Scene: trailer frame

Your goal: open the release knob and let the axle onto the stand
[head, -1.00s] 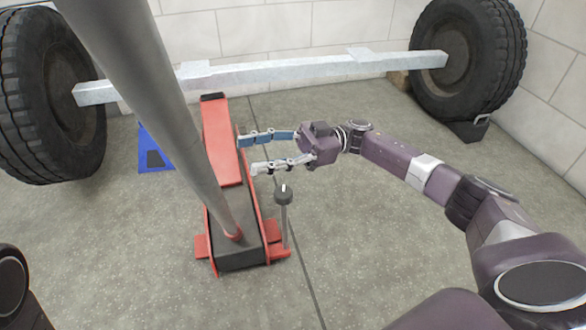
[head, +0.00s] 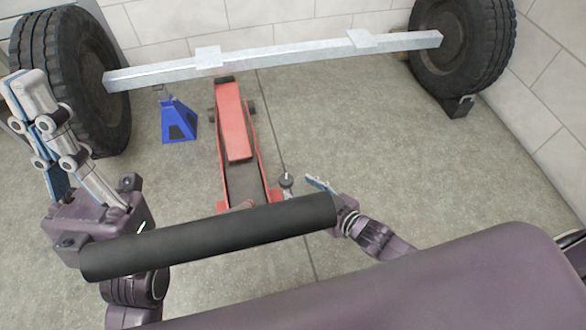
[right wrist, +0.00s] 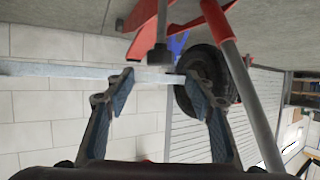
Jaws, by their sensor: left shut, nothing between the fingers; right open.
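The release knob (head: 286,180) is a small dark cap on a thin stem beside the red floor jack (head: 233,120). In the right wrist view the knob (right wrist: 159,56) lies ahead of and between the open fingers of my right gripper (right wrist: 158,88), with no clear contact. In the head view that gripper (head: 318,186) is just right of the knob, partly hidden by a black cylinder. The pale axle (head: 280,70) spans two wheels above the jack's far end. The blue stand (head: 178,122) is under its left part; any gap is unclear. My left gripper (head: 25,85) is shut and empty, pointing up.
The black cylinder (head: 210,236) crosses the near foreground. A grey pole (right wrist: 243,85) rises close to my right gripper in the wrist view. Tyres (head: 75,75) (head: 462,50) stand at both axle ends. The floor right of the jack is clear.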

